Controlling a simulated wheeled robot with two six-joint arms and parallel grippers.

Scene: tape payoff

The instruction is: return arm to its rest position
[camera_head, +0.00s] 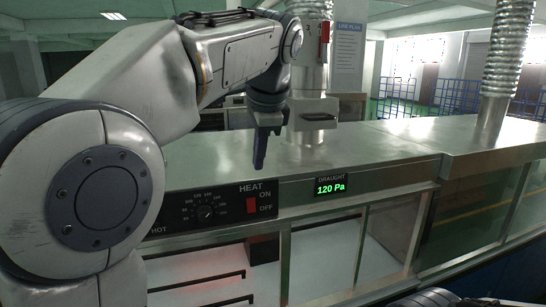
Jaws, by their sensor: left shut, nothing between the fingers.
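My left arm fills the left side of the head view, with its forearm reaching right and its wrist bent down. My left gripper (260,150) points downward, shut and empty. It shows in front of the steel hood top, just above the heat panel (215,207); I cannot tell whether it touches anything. My right gripper is not in view; only a dark, rounded part shows at the bottom right edge.
The heat panel has a dial (207,213) and a red switch (252,205). A draught display (331,187) reads 120 Pa. A duct (313,75) with a red tag (325,32) rises behind the gripper; another duct (506,60) stands right. Glass panels (391,240) close the front below.

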